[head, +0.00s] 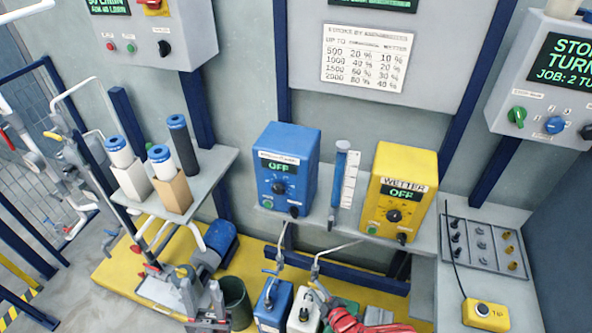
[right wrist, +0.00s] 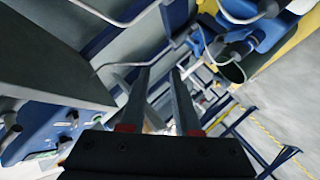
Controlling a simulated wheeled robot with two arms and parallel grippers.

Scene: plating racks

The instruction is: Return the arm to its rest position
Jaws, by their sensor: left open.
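My left gripper (head: 207,298) is low in the head view, left of the middle, in front of the blue motor. Its grey fingers look parted, and I see nothing held between them. My right gripper (right wrist: 158,72) shows in the right wrist view with two dark fingers apart and red parts at their bases. No object is clearly gripped there; the background between the fingers is cluttered. I cannot clearly pick out the right gripper in the head view.
A blue dosing box (head: 285,165) and a yellow wetter box (head: 400,195) stand on a shelf. Cylinders in holders stand on the left shelf (head: 222,165). A blue motor (head: 218,245), a dark bucket (head: 236,303) and canisters (head: 271,303) are below. Pipes with valves crowd the left.

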